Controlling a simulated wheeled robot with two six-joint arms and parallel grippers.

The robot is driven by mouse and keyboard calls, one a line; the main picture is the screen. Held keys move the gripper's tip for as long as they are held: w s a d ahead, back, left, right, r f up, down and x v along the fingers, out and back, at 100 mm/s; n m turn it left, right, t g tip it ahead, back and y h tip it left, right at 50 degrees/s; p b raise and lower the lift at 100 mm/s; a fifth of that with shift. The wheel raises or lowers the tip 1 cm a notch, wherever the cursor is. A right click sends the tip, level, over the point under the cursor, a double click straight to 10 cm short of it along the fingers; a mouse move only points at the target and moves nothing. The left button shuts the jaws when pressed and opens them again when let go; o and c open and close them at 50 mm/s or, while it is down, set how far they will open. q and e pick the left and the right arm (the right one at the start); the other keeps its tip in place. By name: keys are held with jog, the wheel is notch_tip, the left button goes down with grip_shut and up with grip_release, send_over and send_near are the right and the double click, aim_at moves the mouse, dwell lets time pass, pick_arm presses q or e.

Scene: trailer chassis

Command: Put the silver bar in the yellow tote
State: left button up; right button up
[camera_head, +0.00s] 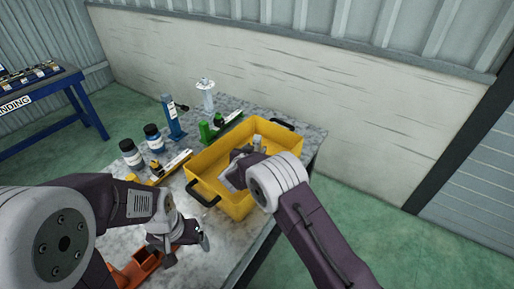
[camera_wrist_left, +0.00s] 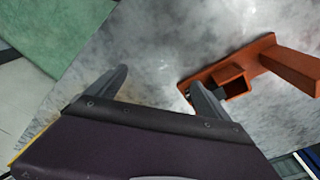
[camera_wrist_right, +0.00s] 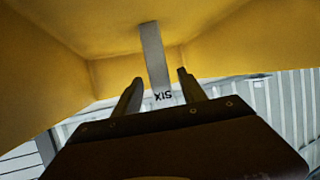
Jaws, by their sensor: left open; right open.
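The silver bar (camera_wrist_right: 153,50) is a flat grey strip with dark lettering near one end. In the right wrist view it is inside the yellow tote (camera_wrist_right: 60,60), its lettered end between the fingers of my right gripper (camera_wrist_right: 160,77). These fingers are open, with a gap on both sides of the bar. In the head view the yellow tote (camera_head: 237,207) stands on the table, and my right arm hides part of its inside. My left gripper (camera_wrist_left: 157,80) is open and empty above the table, beside an orange-red bracket (camera_wrist_left: 235,80).
The grey table (camera_head: 235,245) also holds two dark-capped bottles (camera_head: 152,138), a blue post (camera_head: 171,118), a green tool (camera_head: 212,130) and a yellow piece (camera_head: 172,166) left of the tote. A blue-legged bench (camera_head: 88,103) stands at the far left.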

aim_at(256, 148)
pick_arm(q)
jog(key=shift+s, duration=0.1)
pick_arm(e)
jog(key=v, duration=0.4)
jog(key=shift+s+r, duration=0.1)
jog(key=shift+s, duration=0.15)
jog(key=shift+r, duration=0.1)
